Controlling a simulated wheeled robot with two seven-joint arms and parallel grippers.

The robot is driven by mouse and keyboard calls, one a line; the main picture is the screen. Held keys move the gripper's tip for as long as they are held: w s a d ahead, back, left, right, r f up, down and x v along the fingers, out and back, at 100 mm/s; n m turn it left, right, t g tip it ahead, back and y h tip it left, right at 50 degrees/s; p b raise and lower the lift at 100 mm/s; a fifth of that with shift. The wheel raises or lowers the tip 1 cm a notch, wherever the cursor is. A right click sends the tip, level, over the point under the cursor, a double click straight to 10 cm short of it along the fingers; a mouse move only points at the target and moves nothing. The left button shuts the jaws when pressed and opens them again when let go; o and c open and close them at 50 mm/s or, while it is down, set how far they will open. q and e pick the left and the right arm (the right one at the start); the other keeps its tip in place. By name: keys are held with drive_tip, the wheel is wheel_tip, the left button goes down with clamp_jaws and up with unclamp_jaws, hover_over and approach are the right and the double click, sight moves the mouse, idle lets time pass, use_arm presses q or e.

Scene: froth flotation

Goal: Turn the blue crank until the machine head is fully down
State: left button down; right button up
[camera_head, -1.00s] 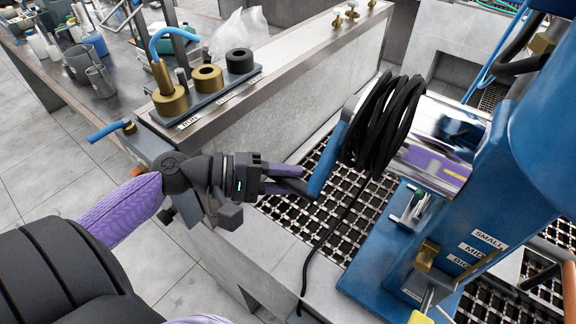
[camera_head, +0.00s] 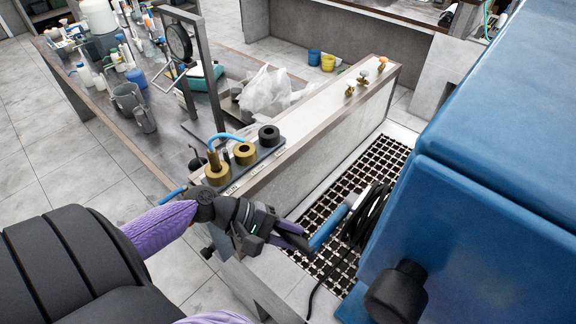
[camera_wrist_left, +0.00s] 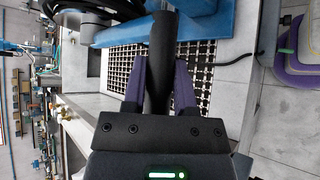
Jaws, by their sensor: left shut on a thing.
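The blue crank (camera_head: 329,228) stands over the grated pit, left of the machine. My right gripper is not in view.
A black cable coil (camera_head: 366,222) hangs close behind the crank. The metal grating (camera_head: 345,195) lies below. A rack with brass and black weights (camera_head: 244,153) stands on the ledge left of the pit. A crowded bench (camera_head: 160,130) is farther left.

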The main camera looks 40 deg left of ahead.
use_arm(q)
drive_tip(key=shift+w+r+p, duration=0.1)
drive_tip(key=shift+r+p, duration=0.45)
drive_tip(key=shift+r, duration=0.2)
drive_tip(key=c, duration=0.7)
unclamp_jaws()
drive_tip(key=shift+c, duration=0.2)
drive_tip(key=o, duration=0.3)
drive_tip(key=shift+w+f, duration=0.1)
drive_tip(key=shift+w, duration=0.2)
drive_tip(key=shift+o, duration=0.2)
drive_tip(key=shift+s, duration=0.15)
drive_tip(key=shift+s, duration=0.1)
